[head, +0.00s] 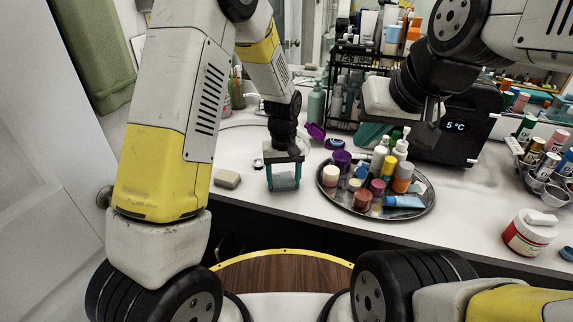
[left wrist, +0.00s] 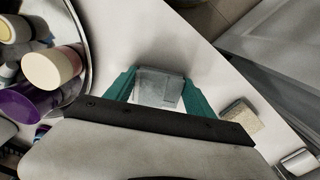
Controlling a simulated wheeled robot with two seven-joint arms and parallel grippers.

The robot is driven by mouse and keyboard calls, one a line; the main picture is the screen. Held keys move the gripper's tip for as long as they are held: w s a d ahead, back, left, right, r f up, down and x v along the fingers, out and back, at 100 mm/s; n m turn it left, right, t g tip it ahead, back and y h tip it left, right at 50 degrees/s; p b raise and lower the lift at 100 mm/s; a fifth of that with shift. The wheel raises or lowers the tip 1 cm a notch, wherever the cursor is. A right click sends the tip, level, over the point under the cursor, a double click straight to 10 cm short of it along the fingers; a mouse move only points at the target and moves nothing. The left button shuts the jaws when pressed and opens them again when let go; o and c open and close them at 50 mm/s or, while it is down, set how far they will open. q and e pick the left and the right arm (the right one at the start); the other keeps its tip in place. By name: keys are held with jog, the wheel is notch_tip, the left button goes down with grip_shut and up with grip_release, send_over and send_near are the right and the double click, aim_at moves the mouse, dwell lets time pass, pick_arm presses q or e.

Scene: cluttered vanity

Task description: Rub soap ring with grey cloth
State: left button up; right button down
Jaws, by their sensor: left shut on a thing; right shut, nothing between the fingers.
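My left gripper (head: 284,178) points down at the front part of the white counter, its teal fingers shut on the grey cloth (left wrist: 158,87). The cloth is a small grey folded pad between the fingertips in the left wrist view, at or close above the counter; I cannot tell if it touches. I cannot make out a soap ring on the counter; the cloth and fingers hide the spot below them. My right gripper (head: 372,136) is shut and empty, partly hidden by its own wrist, over the counter's back near the black box.
A round metal tray (head: 424,210) full of bottles and jars stands just right of my left gripper. A beige block (head: 227,179) lies to its left. A black box with a 5 °C display (head: 462,127) stands at the back right. A red-and-white tub (head: 528,234) is at the right front.

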pick_arm(q)
jog(key=shift+s+d, duration=0.3)
jog(key=shift+d, duration=0.5)
jog(key=shift+s+d, duration=0.25)
jog(key=shift+d, duration=0.5)
jog(key=shift+r, duration=0.1)
jog(key=shift+w+r, duration=0.1)
jog(key=shift+r, duration=4.35)
jog(key=shift+r, duration=0.1)
notch_tip(320, 180, up, 8)
send_over(294, 191)
jog(key=shift+a, duration=0.1)
